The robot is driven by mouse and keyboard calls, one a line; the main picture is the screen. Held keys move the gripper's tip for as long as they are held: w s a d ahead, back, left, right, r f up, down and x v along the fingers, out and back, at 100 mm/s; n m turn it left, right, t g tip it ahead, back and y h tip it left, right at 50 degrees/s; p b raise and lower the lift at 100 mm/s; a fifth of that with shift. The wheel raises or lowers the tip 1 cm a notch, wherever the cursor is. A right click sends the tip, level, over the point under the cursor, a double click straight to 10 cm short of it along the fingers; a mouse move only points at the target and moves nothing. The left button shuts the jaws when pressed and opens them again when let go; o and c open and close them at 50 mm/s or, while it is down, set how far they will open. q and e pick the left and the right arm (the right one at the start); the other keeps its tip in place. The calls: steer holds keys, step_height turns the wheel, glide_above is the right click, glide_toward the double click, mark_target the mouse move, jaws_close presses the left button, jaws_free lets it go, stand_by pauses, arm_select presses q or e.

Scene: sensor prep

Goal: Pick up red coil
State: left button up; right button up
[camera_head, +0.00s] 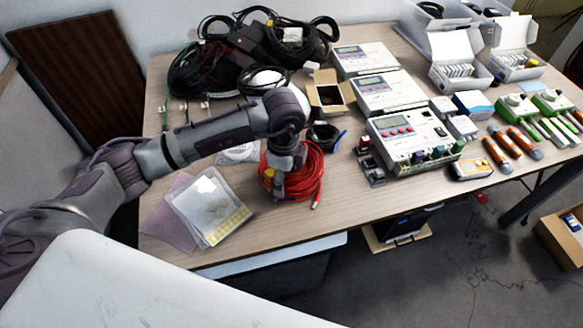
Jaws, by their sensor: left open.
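The red coil (309,178) is a loose bundle of red cable lying on the wooden table near its front edge, left of the middle. One cable end with a metal tip sticks out at its front right. My left arm comes in from the left, and my left gripper (279,190) points down over the coil's left part. The gripper is open; its fingers hide some of the cable, and I cannot tell whether they touch it. My right gripper is not in view.
Clear bags (208,208) lie left of the coil. An open cardboard box (330,94) and a dark cable coil (325,134) lie behind it. A white meter device (407,137) stands to the right. Black cables (205,70) are heaped at the back left. Bare table (340,205) lies right of the coil.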

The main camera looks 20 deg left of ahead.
arm_select(q)
step_height(320, 180, down, 3)
steer(key=shift+w+d+r, duration=0.1)
steer(key=shift+r, duration=0.1)
steer(key=shift+f, duration=0.3)
steer(key=shift+c, duration=0.2)
steer(key=c, duration=0.8)
jaws_close()
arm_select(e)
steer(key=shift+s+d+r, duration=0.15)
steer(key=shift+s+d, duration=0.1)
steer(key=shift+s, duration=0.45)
